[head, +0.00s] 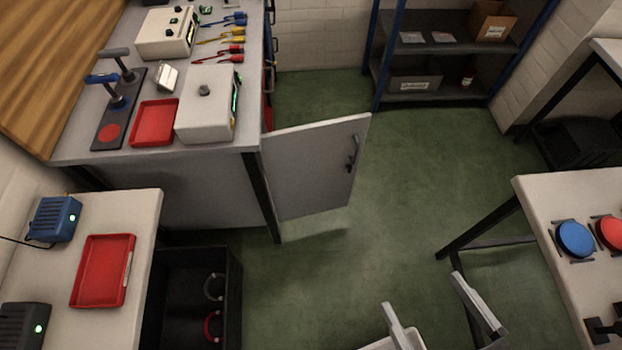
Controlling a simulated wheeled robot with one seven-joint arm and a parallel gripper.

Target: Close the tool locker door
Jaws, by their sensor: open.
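The tool locker door (312,170) is a flat pale grey panel. It stands swung out from the corner of the large workbench (200,152), over the green floor. A dark handle (352,157) is near its far right edge, and the left edge meets the bench at a dark leg. The locker's inside is hidden behind the door. My gripper (423,291) is at the bottom right of centre, with two pale fingers spread wide apart and nothing between them. It is apart from the door, nearer to me and to the right.
A side table (540,196) with blue and red round pieces stands at the right. A dark open crate (235,275) is below left of the door. A shelf rack (440,75) stands at the back. The green floor (400,190) right of the door is clear.

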